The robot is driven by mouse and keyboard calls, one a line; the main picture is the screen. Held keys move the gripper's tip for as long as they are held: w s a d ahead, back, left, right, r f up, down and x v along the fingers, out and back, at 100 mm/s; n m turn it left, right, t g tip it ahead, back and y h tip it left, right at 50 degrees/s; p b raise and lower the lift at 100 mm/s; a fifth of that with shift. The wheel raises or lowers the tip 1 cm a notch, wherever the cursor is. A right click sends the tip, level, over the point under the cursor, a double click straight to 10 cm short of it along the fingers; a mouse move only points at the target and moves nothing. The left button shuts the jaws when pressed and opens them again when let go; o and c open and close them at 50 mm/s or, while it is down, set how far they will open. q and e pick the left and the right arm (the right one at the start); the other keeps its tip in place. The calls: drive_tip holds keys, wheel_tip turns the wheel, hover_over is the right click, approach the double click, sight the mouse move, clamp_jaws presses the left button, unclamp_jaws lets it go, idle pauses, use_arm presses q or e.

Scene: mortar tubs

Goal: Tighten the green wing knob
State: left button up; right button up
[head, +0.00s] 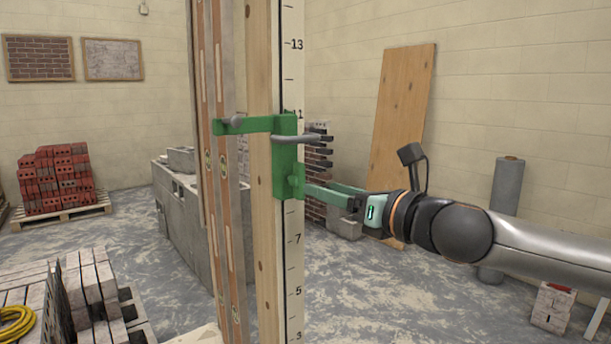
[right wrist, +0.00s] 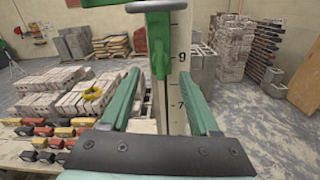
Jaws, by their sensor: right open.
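The green wing knob (head: 297,180) sits low on the right side of a green clamp (head: 285,155), which is fitted around a wooden post with a numbered scale (head: 292,250). In the right wrist view the knob (right wrist: 158,60) hangs below a grey bar, ahead of the jaws and between their lines. My right gripper (head: 318,190) is open, its green fingers pointing left at the knob, with the fingertips close to it. In the right wrist view (right wrist: 160,88) nothing is held between the fingers. Whether a finger touches the knob cannot be told. My left gripper is not in view.
A grey curved bar (head: 296,138) juts from the clamp just above the knob. Levels (head: 222,200) stand left of the post. A block wall (head: 190,220) and red bricks (head: 60,175) are behind. A wooden board (head: 403,110) leans on the back wall.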

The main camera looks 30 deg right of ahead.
sight(303, 182)
drive_tip(key=shift+w+a+r+p, duration=0.15)
drive_tip(key=shift+w+p, duration=0.35)
drive_tip(key=shift+w, duration=0.65)
drive_tip(key=shift+w+a+p, duration=0.1)
drive_tip(key=shift+w+p, duration=0.75)
drive_tip(key=shift+w, duration=0.25)
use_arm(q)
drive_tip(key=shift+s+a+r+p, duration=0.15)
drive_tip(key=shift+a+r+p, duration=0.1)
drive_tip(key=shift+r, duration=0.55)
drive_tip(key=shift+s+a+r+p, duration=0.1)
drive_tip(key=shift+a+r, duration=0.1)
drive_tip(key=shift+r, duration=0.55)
use_arm(e)
drive_tip(key=shift+w+a, duration=0.1)
drive_tip(key=shift+w, duration=0.85)
drive_tip(key=shift+f, duration=0.2)
drive_tip(key=shift+c, duration=0.2)
clamp_jaws()
